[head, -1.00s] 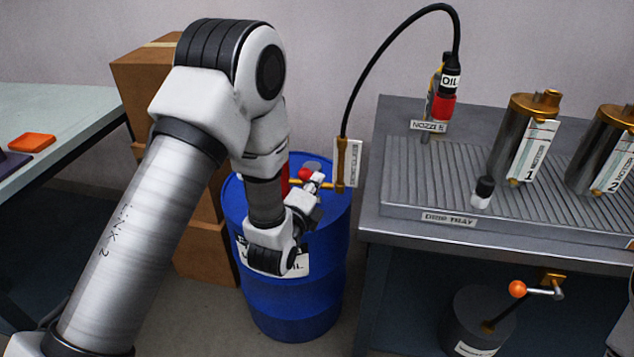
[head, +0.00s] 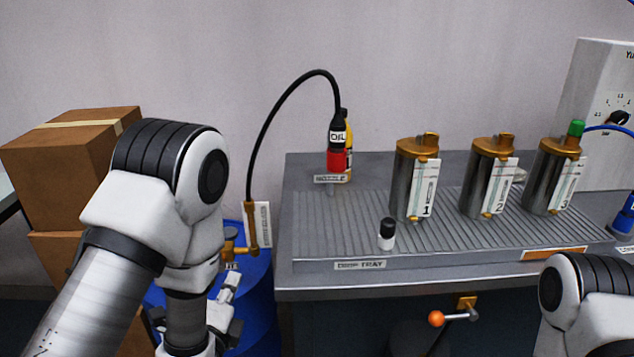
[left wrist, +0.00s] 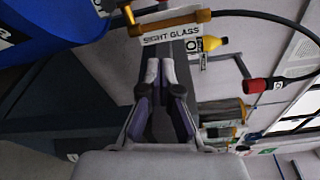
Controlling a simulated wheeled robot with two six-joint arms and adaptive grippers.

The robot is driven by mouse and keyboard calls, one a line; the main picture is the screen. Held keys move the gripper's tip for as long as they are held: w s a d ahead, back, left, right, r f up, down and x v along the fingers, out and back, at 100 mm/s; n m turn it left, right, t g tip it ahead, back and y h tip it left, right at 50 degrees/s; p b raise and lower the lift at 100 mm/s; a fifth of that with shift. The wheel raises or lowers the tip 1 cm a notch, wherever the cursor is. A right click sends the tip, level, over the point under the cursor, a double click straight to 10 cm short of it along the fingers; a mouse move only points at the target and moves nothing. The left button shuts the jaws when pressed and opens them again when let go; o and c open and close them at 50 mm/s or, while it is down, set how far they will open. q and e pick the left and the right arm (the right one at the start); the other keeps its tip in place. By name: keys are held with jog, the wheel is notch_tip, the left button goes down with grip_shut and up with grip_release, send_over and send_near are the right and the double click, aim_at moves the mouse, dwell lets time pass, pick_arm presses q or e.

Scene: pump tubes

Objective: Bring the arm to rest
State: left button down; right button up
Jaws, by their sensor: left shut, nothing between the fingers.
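My left arm comes in from the left in the head view, bent at a large white and black joint. My left gripper (head: 231,284) is low beside the blue drum (head: 258,272), partly hidden by my arm. In the left wrist view the left gripper (left wrist: 160,68) has its fingertips together and nothing between them. Its tips point toward the sight glass label (left wrist: 176,33) and look apart from it. Part of my right arm (head: 590,295) shows at the lower right of the head view. Its gripper is out of view.
A brass fitting (head: 250,228) with a black hose (head: 277,110) rises at the drum. The drip tray (head: 310,230) on the bench holds several things: metal cylinders 1 (head: 404,190), 2 (head: 478,188) and 3 (head: 545,185), and a small black-capped bottle (head: 387,236). Boxes (head: 70,165) stand at left.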

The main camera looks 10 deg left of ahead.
pick_arm(q)
jog(key=s+a+f+n+g, duration=0.15)
jog(key=s+f+g, duration=0.3)
jog(key=f, duration=0.55)
jog(key=s+f+n+g, duration=0.3)
jog(key=s+f, duration=0.2)
jog(key=f, duration=0.6)
jog(key=s+d+f+n+g+h, duration=0.1)
jog(key=s+f+n+g, duration=0.4)
jog(key=s+n, duration=0.35)
jog(key=s+d+f+n+g+h, duration=0.1)
jog(key=s+f+n+g, duration=0.35)
jog(key=s+n, duration=0.35)
notch_tip(320, 180, up, 20)
jog(key=p, duration=1.9)
jog(key=shift+s+a+m, duration=0.15)
jog(key=shift+s+m, duration=0.05)
jog(key=shift+m, duration=0.1)
